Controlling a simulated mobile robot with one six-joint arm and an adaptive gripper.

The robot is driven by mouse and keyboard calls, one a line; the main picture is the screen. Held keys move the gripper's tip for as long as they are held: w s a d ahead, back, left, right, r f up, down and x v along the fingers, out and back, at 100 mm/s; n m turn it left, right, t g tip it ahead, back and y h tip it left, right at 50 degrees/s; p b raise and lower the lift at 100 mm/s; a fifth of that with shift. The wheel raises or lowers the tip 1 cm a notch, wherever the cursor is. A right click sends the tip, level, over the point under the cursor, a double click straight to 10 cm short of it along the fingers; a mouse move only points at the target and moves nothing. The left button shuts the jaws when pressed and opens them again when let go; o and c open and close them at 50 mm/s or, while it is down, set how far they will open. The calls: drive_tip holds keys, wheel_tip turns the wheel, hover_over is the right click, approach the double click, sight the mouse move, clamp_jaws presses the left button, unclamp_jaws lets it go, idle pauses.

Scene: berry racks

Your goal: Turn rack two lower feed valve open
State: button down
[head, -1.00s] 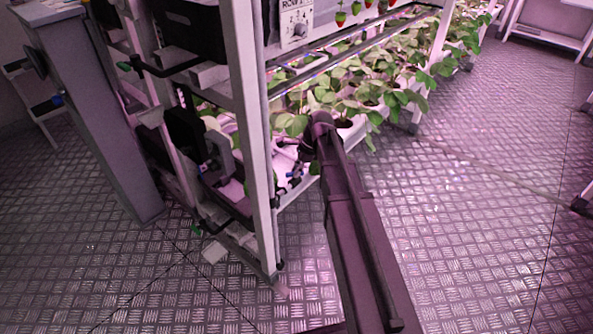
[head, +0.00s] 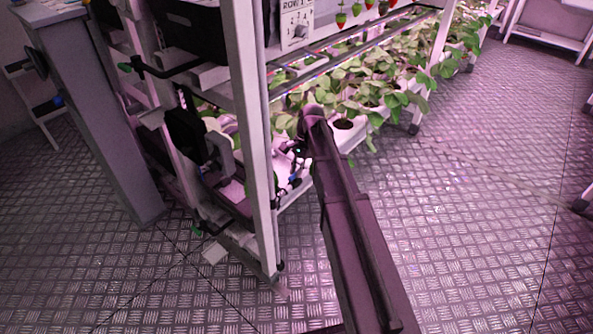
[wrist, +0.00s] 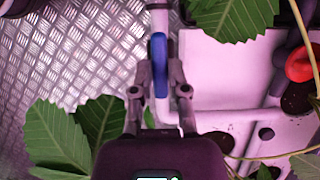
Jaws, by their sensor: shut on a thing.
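A blue valve handle (wrist: 159,65) sits on a pale pipe (wrist: 158,20) in the wrist view. The long side of the handle runs in line with the pipe. My gripper (wrist: 158,88) has one finger on each side of the handle and is shut on it. In the head view my gripper (head: 297,155) is small and dark at the lower shelf of the rack, just behind the front post, and my arm partly hides it. The handle is too small there to judge its angle.
Strawberry plants (head: 350,90) fill the rack's lower trough and their leaves (wrist: 58,135) crowd my gripper. A white rack post (head: 252,140) stands close left of my arm. A red round thing (wrist: 301,64) lies to the right. Open metal floor (head: 480,220) extends to the right.

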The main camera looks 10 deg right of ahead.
drive_tip(key=shift+s, duration=0.15)
drive_tip(key=c, duration=0.6)
unclamp_jaws()
drive_tip(key=shift+c, duration=0.2)
drive_tip(key=shift+m, duration=0.3)
